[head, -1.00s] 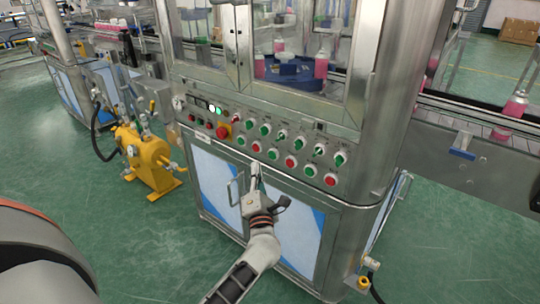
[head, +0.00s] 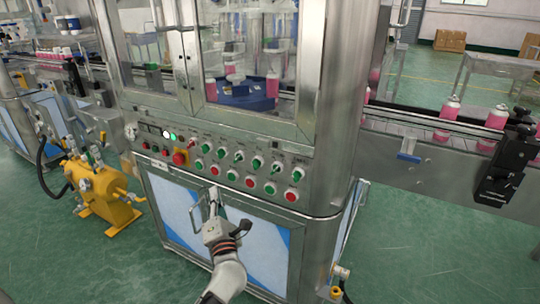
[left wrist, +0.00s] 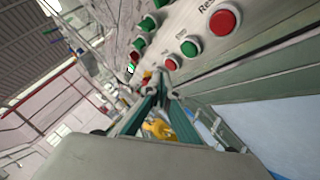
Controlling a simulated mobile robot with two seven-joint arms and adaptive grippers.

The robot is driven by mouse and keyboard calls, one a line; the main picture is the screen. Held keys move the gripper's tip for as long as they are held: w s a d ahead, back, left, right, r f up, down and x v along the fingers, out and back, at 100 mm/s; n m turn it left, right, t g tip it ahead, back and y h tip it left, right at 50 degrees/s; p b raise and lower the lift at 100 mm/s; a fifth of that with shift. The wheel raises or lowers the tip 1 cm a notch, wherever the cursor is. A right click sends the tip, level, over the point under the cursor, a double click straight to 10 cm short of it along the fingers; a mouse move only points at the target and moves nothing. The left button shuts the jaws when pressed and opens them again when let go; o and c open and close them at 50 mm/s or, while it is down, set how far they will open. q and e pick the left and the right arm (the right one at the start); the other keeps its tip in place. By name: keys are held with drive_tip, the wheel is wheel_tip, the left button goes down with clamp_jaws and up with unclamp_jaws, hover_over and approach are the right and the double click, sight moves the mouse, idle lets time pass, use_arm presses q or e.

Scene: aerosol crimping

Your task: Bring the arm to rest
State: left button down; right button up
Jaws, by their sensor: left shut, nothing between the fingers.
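My left gripper (head: 213,196) is in front of the machine's lower cabinet doors, just below the button panel (head: 220,165). Its fingers are shut with nothing between them. In the left wrist view the fingers (left wrist: 160,88) point along the panel, whose red and green buttons fill the upper part. I cannot tell exactly how far the fingertips are from the door handle (head: 195,215) behind them. My right gripper is not in view.
The steel machine cabinet (head: 168,205) stands right in front of my arm. A yellow pump (head: 100,190) stands on the green floor to the left. A conveyor with pink bottles (head: 447,118) and a black device (head: 505,168) is at the right.

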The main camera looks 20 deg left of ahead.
use_arm(q)
drive_tip(key=s+d+f+m+t+h+p, duration=0.1)
drive_tip(key=s+d+m+h+p, duration=0.1)
drive_tip(key=s+d+m+h, duration=0.45)
drive_tip(key=s+d+f+m+t+h+p, duration=0.1)
drive_tip(key=s+d+m+h+p, duration=0.15)
drive_tip(key=d+m, duration=0.55)
drive_tip(key=s+d+f+m+t+h+p, duration=0.1)
drive_tip(key=s+d+f+m+h+p, duration=0.2)
drive_tip(key=m+h, duration=0.5)
drive_tip(key=s+d+f+m+g+p, duration=0.1)
drive_tip(key=s+f+m+g, duration=0.1)
drive_tip(key=s, duration=0.5)
drive_tip(key=s+d+f+m+g, duration=0.2)
drive_tip(key=s+f+m+g, duration=0.1)
drive_tip(key=s+f+m, duration=0.2)
drive_tip(key=s+d+f+m+g+y+p, duration=0.1)
drive_tip(key=s+f+m+g, duration=0.2)
drive_tip(key=s+m, duration=0.4)
drive_tip(key=shift+s+d+f+p, duration=0.4)
drive_tip(key=shift+s+f, duration=0.2)
drive_tip(key=shift+s, duration=0.25)
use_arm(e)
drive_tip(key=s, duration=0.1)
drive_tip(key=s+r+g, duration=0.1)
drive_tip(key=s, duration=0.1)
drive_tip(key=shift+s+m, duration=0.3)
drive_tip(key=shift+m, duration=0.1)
